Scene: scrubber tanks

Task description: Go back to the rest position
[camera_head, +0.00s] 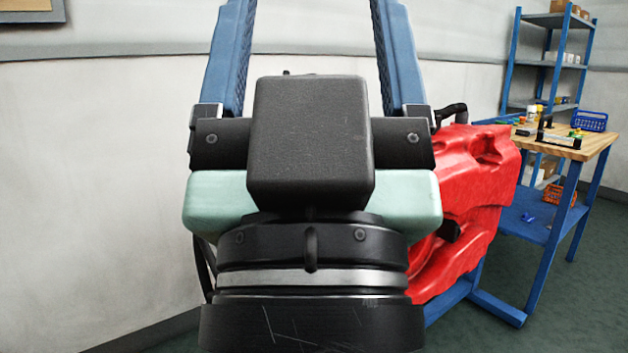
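My gripper (313,30) fills the middle of the head camera view, close to the camera. Its two blue fingers are wide apart and point up, with their tips cut off by the top edge. Only pale wall shows between the visible finger parts, so it looks open and empty there. A red moulded tank or machine body (478,185) with a black handle stands behind it on the right. My gripper hides the tank's left side.
A wooden-topped blue workbench (585,150) stands right of the tank, holding a blue basket (590,121) and small items. An orange basket (559,195) is on its lower shelf. Blue shelving (548,63) stands behind. Green floor (595,285) is bare at lower right.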

